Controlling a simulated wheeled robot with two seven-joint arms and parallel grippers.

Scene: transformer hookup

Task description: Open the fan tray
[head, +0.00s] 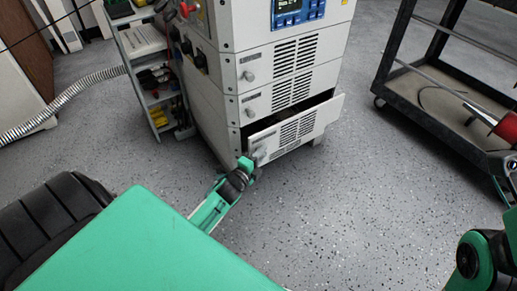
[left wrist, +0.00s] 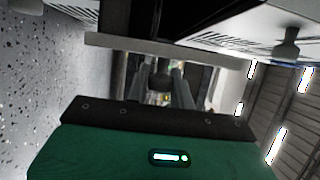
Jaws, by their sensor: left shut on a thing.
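The fan tray (head: 292,134) is the lowest vented drawer of the white cabinet. In the head view its front stands out from the cabinet, with a dark gap along its top, so it is partly open. My left gripper (head: 250,167) is at the left end of the tray front and shut on its knob (head: 259,153), which is partly hidden. In the left wrist view the gripper fingers (left wrist: 160,85) reach toward the edge of a pale panel (left wrist: 130,43); the grip itself is hard to make out there. My right gripper is out of view; only part of that arm shows.
Two similar vented drawers with knobs, the upper (head: 290,60) and middle (head: 285,93), sit shut above the tray. A dark cart (head: 430,105) stands at the right, and a small shelf unit (head: 152,98) stands left of the cabinet. The speckled floor (head: 330,200) before the tray is clear.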

